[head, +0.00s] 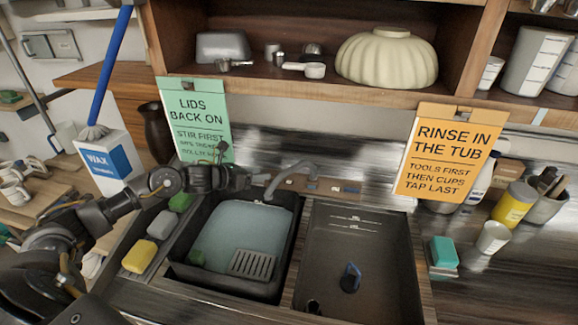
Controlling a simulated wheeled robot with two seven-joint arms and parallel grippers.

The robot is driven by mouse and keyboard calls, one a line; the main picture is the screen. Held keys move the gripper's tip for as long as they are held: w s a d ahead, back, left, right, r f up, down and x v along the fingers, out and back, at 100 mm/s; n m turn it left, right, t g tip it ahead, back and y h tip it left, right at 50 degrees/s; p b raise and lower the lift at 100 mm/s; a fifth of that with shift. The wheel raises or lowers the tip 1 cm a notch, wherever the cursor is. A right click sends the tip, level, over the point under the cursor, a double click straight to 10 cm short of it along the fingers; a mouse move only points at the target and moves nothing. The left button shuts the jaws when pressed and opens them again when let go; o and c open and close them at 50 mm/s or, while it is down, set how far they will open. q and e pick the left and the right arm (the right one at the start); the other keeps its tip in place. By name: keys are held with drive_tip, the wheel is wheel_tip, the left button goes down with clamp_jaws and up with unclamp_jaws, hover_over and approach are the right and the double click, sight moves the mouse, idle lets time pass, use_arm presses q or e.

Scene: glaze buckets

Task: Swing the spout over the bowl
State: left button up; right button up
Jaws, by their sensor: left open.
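The grey metal spout (290,171) rises behind the sink and arches left, its tip over the back right of the left bowl (187,270). That bowl is a dark basin with pale blue water, a grey slotted grate and a small green item in it. The right bowl (385,235) is a dark, dry-looking basin with a blue item on its floor. My left gripper (247,180) is at the back of the left bowl, just left of the spout. It is open and looks empty; I cannot tell whether it touches the spout. My right gripper is out of view.
A green sign (197,112) and an orange sign (449,150) hang from the shelf above the sink. Sponges (140,256) lie left of the sink. A white cup (492,238) and a yellow can (514,205) stand on the right. A cream fluted bowl (387,60) sits on the shelf.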

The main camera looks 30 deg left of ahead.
sight(283, 172)
use_arm(q)
drive_tip(key=p+x, duration=0.4)
drive_tip(key=x, duration=0.5)
drive_tip(key=shift+w+d, duration=0.1)
drive_tip(key=shift+w, duration=0.05)
drive_tip(key=shift+w+d+f+p, duration=0.3)
drive_tip(key=shift+w+f, duration=0.1)
drive_tip(key=shift+w, duration=0.2)
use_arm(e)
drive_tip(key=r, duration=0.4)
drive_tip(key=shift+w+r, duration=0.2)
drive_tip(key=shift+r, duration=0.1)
use_arm(q)
clamp_jaws()
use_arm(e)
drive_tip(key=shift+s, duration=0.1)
